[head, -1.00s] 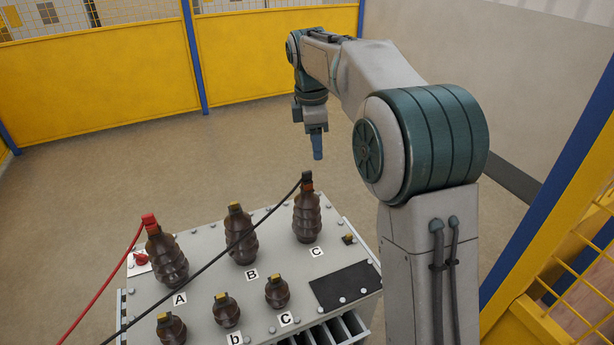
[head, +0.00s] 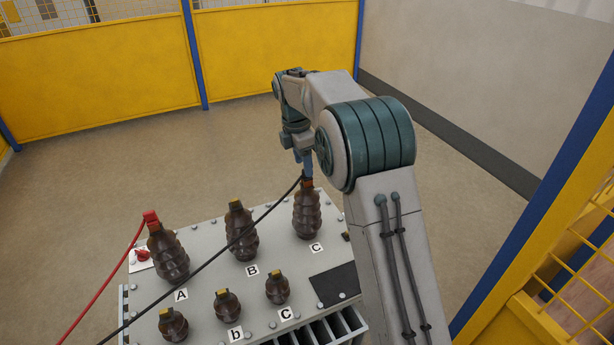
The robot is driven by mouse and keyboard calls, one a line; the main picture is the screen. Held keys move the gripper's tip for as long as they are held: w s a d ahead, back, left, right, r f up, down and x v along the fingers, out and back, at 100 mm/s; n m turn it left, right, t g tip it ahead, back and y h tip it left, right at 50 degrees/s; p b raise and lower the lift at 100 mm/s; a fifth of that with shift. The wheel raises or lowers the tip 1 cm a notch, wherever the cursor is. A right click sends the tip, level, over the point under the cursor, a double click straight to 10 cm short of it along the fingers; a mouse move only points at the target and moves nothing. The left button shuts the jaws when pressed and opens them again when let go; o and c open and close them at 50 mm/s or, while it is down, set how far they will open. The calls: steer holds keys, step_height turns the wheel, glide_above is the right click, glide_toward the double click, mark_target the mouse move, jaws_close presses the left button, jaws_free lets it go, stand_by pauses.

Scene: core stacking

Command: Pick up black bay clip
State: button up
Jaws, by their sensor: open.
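The black bay clip (head: 303,179) sits on top of the large brown bushing (head: 307,212) marked C, with a black cable running from it down to the lower left. My gripper (head: 307,174) points down right at the top of this bushing, with its blue fingers at the clip. It is open. The fingers hide part of the clip, and I cannot tell whether they touch it or are around it.
Large bushings A (head: 168,252) and B (head: 241,232) stand to the left on the grey transformer top (head: 205,255). A red clip (head: 151,217) with a red cable is on A. Several small bushings stand in front. Yellow fence panels (head: 280,62) stand behind.

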steer(key=shift+w+d+f+p, duration=0.1)
steer(key=shift+d+f+p, duration=0.1)
steer(key=shift+f, duration=0.65)
steer(key=shift+w+d+f+p, duration=0.1)
steer(key=shift+d+f+p, duration=0.15)
steer(key=shift+f, duration=0.65)
steer(key=shift+w+d+f+p, duration=0.1)
steer(key=shift+d+f+p, duration=0.1)
steer(key=shift+f, duration=0.65)
jaws_close()
